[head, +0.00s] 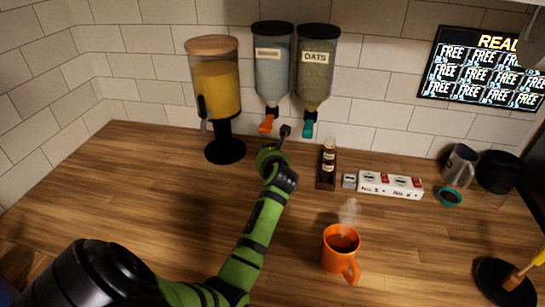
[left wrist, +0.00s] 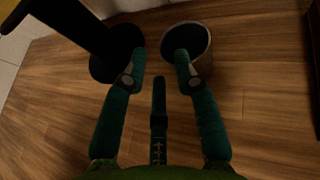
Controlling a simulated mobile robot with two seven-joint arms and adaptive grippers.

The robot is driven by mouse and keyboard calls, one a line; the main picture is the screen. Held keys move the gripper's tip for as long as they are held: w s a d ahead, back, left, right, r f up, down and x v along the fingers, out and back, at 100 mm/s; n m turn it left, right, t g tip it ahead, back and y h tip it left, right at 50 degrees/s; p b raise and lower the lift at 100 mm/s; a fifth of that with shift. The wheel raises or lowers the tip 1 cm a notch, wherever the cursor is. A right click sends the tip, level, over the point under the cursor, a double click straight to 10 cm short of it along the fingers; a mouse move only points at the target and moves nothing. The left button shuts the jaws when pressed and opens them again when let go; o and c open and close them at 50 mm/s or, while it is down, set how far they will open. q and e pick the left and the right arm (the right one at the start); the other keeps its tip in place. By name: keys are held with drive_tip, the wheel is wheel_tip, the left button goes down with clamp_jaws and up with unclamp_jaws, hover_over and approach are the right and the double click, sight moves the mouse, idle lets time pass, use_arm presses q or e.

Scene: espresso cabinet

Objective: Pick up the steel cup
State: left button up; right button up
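A metallic, dark-looking round cup (left wrist: 204,56) stands upright at the top of the left wrist view, to the right of a black dispenser base. My left gripper (left wrist: 160,56) is open, with green fingers spread apart. The right-hand finger overlaps the cup's mouth in the picture; I cannot tell whether it is inside or above it. The left-hand finger is over the edge of the black base. In the head view my left gripper (head: 273,147) is at the back of the counter, below the dispensers, and no cup shows there, likely hidden behind it. My right gripper is not in view.
A juice dispenser (head: 214,85) stands left of the gripper. Two wall dispensers (head: 273,65) hang above it. A dark bottle (head: 327,163), a white switch box (head: 390,186) and a steel pitcher (head: 459,165) are to the right. A steaming orange mug (head: 338,250) stands in front.

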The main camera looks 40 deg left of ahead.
use_arm(q)
drive_tip(key=x, duration=0.2)
drive_tip(key=shift+w+a+f, duration=0.2)
drive_tip(key=shift+a+f, duration=0.05)
drive_tip(key=shift+f, duration=0.1)
drive_tip(key=shift+w+a+f, duration=0.15)
drive_tip(key=shift+w+a, duration=0.05)
drive_tip(key=shift+a, duration=0.1)
clamp_jaws()
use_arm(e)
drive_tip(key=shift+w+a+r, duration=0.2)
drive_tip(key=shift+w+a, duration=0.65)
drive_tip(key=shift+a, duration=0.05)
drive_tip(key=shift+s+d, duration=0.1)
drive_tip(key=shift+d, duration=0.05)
